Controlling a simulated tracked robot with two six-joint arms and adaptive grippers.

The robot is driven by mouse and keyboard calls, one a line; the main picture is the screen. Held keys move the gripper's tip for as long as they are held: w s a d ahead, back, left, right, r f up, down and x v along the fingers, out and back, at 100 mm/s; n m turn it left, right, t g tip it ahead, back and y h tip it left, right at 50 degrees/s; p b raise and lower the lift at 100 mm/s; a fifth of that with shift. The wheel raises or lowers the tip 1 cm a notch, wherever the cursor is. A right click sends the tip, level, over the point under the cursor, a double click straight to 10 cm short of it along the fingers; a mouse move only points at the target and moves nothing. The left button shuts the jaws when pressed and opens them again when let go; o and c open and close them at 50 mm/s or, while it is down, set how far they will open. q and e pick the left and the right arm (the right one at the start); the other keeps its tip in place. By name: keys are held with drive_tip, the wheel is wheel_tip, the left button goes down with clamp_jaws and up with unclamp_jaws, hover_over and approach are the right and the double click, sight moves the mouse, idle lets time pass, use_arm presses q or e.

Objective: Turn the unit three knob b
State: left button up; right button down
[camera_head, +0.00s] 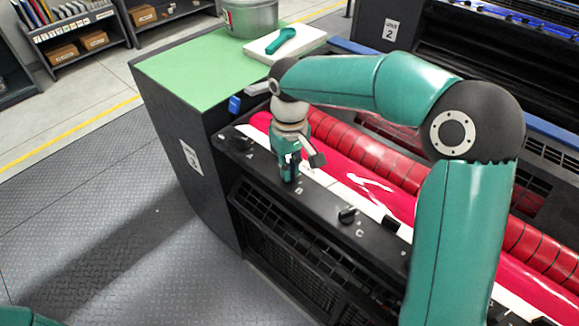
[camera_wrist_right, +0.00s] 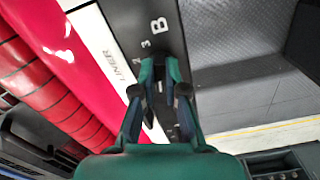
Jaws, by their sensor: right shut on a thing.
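The ink unit three has a black front rail (camera_head: 320,205) with dark knobs along it, lettered A, B and C. My right gripper (camera_head: 289,176) reaches down onto the rail at knob B, between knob A (camera_head: 239,143) and knob C (camera_head: 348,214). My left gripper is not in view.
Red ink rollers (camera_head: 365,150) and a magenta ink surface run beside the rail. A green top (camera_head: 195,75) holds a metal bucket (camera_head: 253,18) and a white block with a teal tool (camera_head: 281,40). Unit 2 (camera_head: 391,29) stands behind. Open floor lies left.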

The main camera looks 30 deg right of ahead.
drive_tip(key=shift+w+r, duration=0.1)
drive_tip(key=c, duration=1.2)
unclamp_jaws()
wheel_tip(320, 180, up, 12)
drive_tip(key=shift+f, duration=0.1)
